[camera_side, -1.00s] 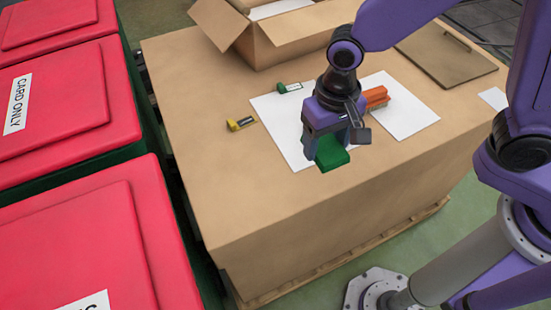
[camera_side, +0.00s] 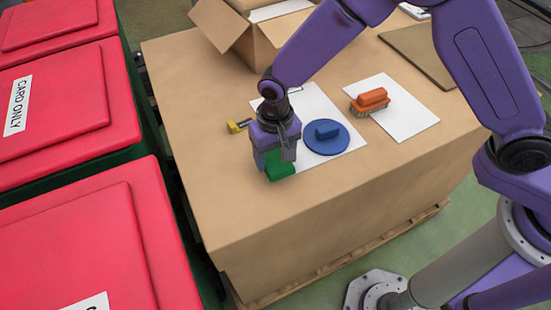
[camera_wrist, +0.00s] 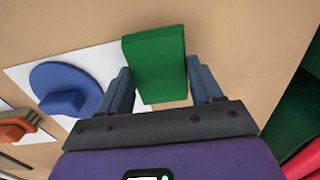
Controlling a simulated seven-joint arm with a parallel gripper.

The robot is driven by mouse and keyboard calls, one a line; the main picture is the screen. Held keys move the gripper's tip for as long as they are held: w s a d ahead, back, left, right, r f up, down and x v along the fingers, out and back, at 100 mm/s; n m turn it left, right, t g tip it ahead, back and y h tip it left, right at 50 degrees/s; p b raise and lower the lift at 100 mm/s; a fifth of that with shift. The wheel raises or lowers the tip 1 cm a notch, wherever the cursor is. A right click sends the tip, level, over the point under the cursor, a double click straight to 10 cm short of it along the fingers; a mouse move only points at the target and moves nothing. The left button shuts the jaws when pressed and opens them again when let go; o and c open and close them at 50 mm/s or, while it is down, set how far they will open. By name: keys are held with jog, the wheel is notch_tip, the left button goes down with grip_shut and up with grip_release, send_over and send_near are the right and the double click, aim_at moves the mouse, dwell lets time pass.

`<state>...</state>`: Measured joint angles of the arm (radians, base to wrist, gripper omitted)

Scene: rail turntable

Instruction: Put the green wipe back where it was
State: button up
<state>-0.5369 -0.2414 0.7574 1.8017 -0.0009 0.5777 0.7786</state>
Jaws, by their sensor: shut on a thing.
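The green wipe (camera_side: 281,171) is a green block held in my gripper (camera_side: 274,160), over the near left edge of the left white sheet (camera_side: 312,101). In the wrist view the wipe (camera_wrist: 156,65) lies between the two fingers (camera_wrist: 163,82), partly over the sheet and partly over bare brown surface. I cannot tell whether it touches the surface. A blue disc with a blue block on it (camera_side: 327,131) lies on the left sheet, just right of my gripper. An orange brush (camera_side: 371,98) lies on the right white sheet (camera_side: 408,122).
A yellow item (camera_side: 238,126) lies left of my gripper. An open cardboard box (camera_side: 240,30) stands at the back, and a flat brown board (camera_side: 425,52) lies back right. Red-lidded bins (camera_side: 75,225) stand to the left. The near part of the brown top is clear.

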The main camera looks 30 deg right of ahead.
aim_at(275, 160)
jog(key=shift+f, duration=1.05)
jog(key=shift+f, duration=0.15)
jog(key=o, duration=0.9)
jog(key=shift+o, duration=0.2)
notch_tip(275, 160, up, 12)
jog(key=shift+r, duration=0.2)
